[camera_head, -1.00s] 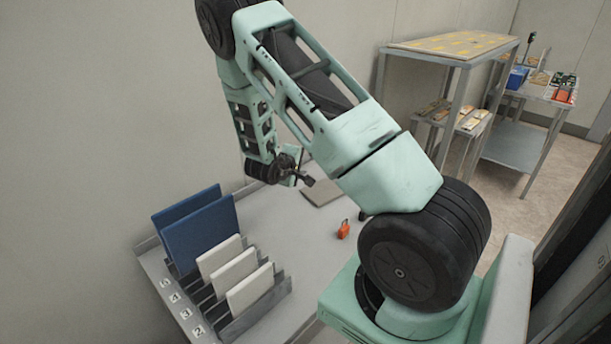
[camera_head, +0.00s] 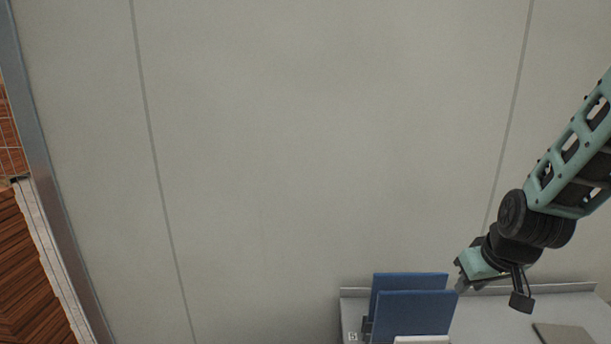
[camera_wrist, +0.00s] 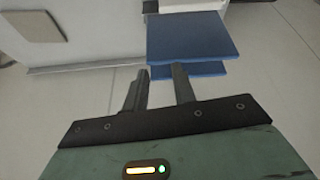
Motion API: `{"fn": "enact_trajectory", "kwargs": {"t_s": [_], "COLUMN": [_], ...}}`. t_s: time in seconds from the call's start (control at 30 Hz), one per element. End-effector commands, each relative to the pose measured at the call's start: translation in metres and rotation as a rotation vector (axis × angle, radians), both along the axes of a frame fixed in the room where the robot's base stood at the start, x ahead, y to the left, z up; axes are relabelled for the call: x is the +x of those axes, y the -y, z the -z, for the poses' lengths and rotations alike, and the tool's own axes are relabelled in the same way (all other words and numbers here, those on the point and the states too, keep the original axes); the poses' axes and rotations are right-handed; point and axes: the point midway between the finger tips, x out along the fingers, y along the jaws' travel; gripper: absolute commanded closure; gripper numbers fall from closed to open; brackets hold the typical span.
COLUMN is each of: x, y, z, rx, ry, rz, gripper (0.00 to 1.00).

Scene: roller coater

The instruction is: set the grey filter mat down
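A flat grey-beige mat, which looks like the grey filter mat (camera_head: 563,334), lies on the table at the lower right of the head view, cut off by the frame. It also shows at the top left of the wrist view (camera_wrist: 33,26). My gripper (camera_head: 462,287) is above the table, to the left of the mat and apart from it, near the blue panels. In the wrist view my gripper (camera_wrist: 160,72) has its two fingers apart, with nothing held between them.
Two upright blue panels (camera_head: 415,313) stand close to my gripper; they also show in the wrist view (camera_wrist: 193,36). The edge of a pale panel (camera_head: 421,340) is in front of them. The table (camera_head: 490,322) has bare room between the panels and the mat.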

Motion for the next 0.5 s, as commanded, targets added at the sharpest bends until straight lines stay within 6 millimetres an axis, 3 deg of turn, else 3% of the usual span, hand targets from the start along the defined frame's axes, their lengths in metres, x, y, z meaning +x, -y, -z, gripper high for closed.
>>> {"fn": "enact_trajectory", "kwargs": {"t_s": [0.1, 0.27, 0.5], "x": [-0.038, -0.088, -0.128], "y": [-0.022, -0.033, -0.126], "z": [-0.017, -0.031, 0.017], "rx": [0.048, 0.048, 0.030], "ry": [-0.075, -0.180, -0.276], "rz": [-0.004, 0.021, -0.255], "gripper": [0.74, 0.74, 0.74]}}
